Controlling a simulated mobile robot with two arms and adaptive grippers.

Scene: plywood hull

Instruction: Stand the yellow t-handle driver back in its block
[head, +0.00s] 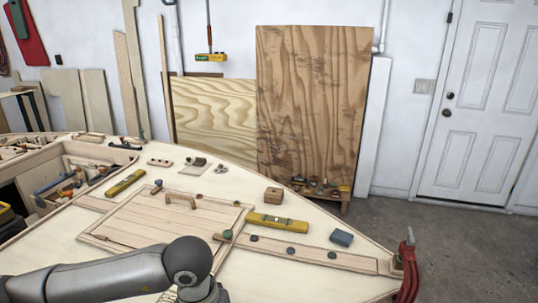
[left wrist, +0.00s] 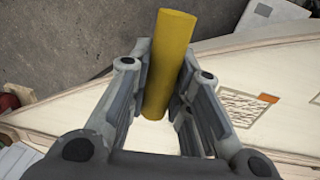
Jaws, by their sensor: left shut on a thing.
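In the left wrist view my left gripper (left wrist: 170,85) is shut on a yellow cylindrical piece (left wrist: 172,62), which I take to be the yellow t-handle driver. The piece stands out between the fingers, and no thin shaft shows. In the head view my left arm comes in along the bottom, and its gripper and the driver are out of frame. A small wooden block (head: 273,197) with a dark spot on top sits on the deck, behind the yellow level; I cannot be sure it is the driver's block. My right gripper is in neither view.
The pale plywood deck (head: 330,280) carries a yellow level (head: 277,222), another level (head: 125,183), a blue block (head: 341,238) and a slatted hatch (head: 150,222) with a handle. A red clamp (head: 408,265) grips the right edge.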

